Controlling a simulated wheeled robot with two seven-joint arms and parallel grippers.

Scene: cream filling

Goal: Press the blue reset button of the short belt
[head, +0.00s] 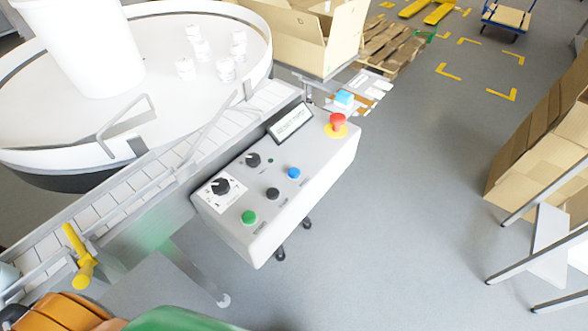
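A blue button (293,173) sits on the sloped face of a grey control box (322,166), standing clear with nothing over it. A black button (273,193) and a green button (249,217) are in line with it toward the lower left. The small labels beside the buttons are too small to read. The box stands alongside a white slatted belt (168,164). Neither of my grippers shows in the head view.
The box also carries two black knobs, a display (291,122) and a red emergency stop (337,121). A round white table (150,90) with jars lies beyond the belt. A yellow handle (79,256) sticks up at lower left. Open floor (410,190) lies to the right.

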